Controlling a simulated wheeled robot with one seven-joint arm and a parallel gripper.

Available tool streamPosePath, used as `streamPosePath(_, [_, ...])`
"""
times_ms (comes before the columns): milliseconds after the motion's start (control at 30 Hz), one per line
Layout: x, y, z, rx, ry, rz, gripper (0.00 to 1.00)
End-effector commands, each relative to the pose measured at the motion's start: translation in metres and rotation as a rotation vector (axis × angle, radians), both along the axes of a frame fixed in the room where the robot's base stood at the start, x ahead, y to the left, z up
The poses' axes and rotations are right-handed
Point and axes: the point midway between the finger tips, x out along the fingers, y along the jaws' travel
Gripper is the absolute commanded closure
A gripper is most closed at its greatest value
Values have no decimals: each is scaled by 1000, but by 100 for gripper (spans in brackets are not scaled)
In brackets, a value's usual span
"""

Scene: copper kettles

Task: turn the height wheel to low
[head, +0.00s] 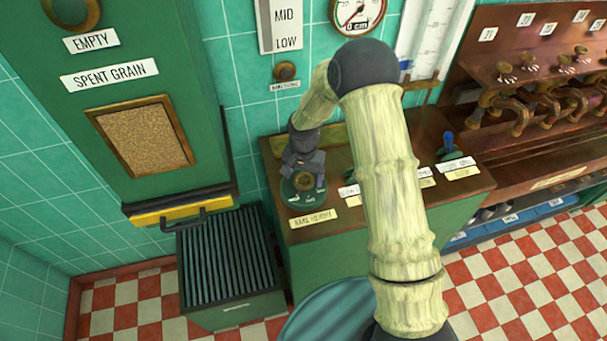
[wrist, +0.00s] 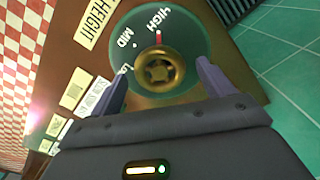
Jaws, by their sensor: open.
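The height wheel is a small brass knob (wrist: 158,71) on a round green dial (wrist: 190,45), in the wrist view. The dial reads HIGH, MID and LOW, with LOW partly hidden by my left finger. A red mark (wrist: 158,38) above the knob points to the HIGH lettering. A HEIGHT label (wrist: 97,22) lies beside the dial. My gripper (wrist: 161,66) is open, one finger on each side of the knob, with gaps visible. In the head view my gripper (head: 303,168) is over the dial (head: 292,200) at the left end of the wooden counter.
A wall board (head: 285,25) reads MID and LOW, and a gauge (head: 357,12) beside it shows 0 cm. More labelled controls, including a blue lever (head: 448,142), stand right along the counter (head: 470,190). A green grated bin (head: 230,265) and spent grain cabinet (head: 120,100) stand left.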

Motion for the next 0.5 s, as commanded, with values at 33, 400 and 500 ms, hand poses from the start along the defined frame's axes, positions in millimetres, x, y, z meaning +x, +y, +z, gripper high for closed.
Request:
streamPosePath(33, [0,0,-3,0,0,0,19])
streamPosePath(400, [0,0,-6,1,-1,1,29])
streamPosePath(500, [0,0,-6,1,-1,1,49])
